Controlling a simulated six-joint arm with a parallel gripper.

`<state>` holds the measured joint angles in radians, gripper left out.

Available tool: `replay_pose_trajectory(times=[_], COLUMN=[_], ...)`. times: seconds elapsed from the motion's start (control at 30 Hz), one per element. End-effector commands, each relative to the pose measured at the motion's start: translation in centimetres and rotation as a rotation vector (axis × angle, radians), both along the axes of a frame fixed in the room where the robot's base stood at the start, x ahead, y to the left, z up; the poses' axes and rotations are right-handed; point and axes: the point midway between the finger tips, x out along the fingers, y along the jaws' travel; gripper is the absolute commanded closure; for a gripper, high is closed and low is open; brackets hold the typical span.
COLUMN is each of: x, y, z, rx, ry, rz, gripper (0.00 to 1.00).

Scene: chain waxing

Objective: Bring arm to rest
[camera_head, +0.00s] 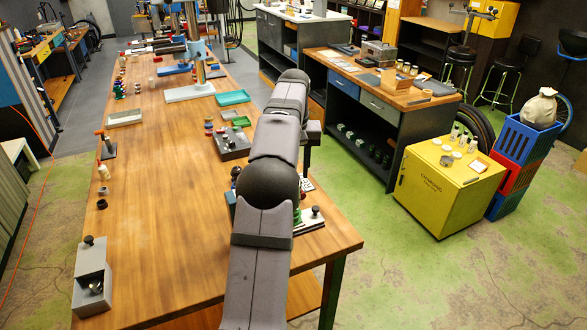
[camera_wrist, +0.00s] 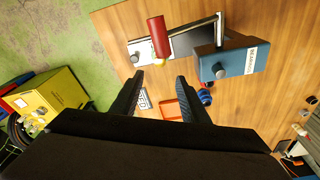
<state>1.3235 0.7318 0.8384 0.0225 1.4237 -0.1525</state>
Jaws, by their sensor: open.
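My gripper (camera_wrist: 158,88) is open in the wrist view, with its two dark fingers apart and nothing between the tips. It is above the wooden bench (camera_wrist: 250,110), near an end of it. In the head view my grey arm reaches over the right side of the bench (camera_head: 160,210), and the gripper itself is hidden behind it. Beyond the fingertips in the wrist view are a red cylinder (camera_wrist: 158,37) over a pale plate fixture (camera_wrist: 185,42) and a blue block (camera_wrist: 233,60) with a white label and a grey knob.
In the head view a grey box with knobs (camera_head: 91,275) stands at the front left of the bench, and a grey block holder (camera_head: 232,147) is left of my arm. A yellow cabinet (camera_head: 440,190) stands right. The bench's front middle is clear.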

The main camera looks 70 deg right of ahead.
Motion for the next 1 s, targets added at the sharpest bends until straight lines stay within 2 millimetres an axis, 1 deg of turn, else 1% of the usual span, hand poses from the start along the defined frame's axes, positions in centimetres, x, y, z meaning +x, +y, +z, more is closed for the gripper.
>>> replay_pose_trajectory(times=[0.27, 0.33, 0.43, 0.47, 0.53, 0.57, 0.6, 0.67, 0.7, 0.77, 0.8, 0.87, 0.9, 0.97, 1.0], x=[0.0, 0.5, 2.2, 3.0, 5.2, 6.3, 7.9, 10.5, 12.1, 14.3, 15.6, 17.2, 18.1, 19.2, 19.6], y=[0.0, 0.2, 1.2, 1.7, 3.3, 4.2, 5.5, 8.1, 10.0, 13.0, 15.2, 18.5, 20.8, 24.4, 26.9], z=[0.0, 0.0, 0.2, 0.2, 0.3, 0.3, 0.3, 0.3, 0.2, 0.1, -0.1, -0.3, -0.5, -0.8, -1.0], rx=[-0.001, 0.000, 0.003, 0.006, 0.010, 0.013, 0.017, 0.024, 0.030, 0.035, 0.039, 0.044, 0.048, 0.053, 0.057], ry=[0.000, 0.000, 0.001, 0.001, 0.003, 0.004, 0.006, 0.010, 0.012, 0.017, 0.021, 0.025, 0.029, 0.036, 0.041], rz=[0.000, 0.009, 0.038, 0.054, 0.095, 0.119, 0.152, 0.208, 0.248, 0.308, 0.350, 0.411, 0.452, 0.517, 0.561], gripper=[0.59, 0.59, 0.59, 0.59, 0.59, 0.59, 0.59, 0.59, 0.59, 0.59, 0.59, 0.59, 0.59, 0.59, 0.59])
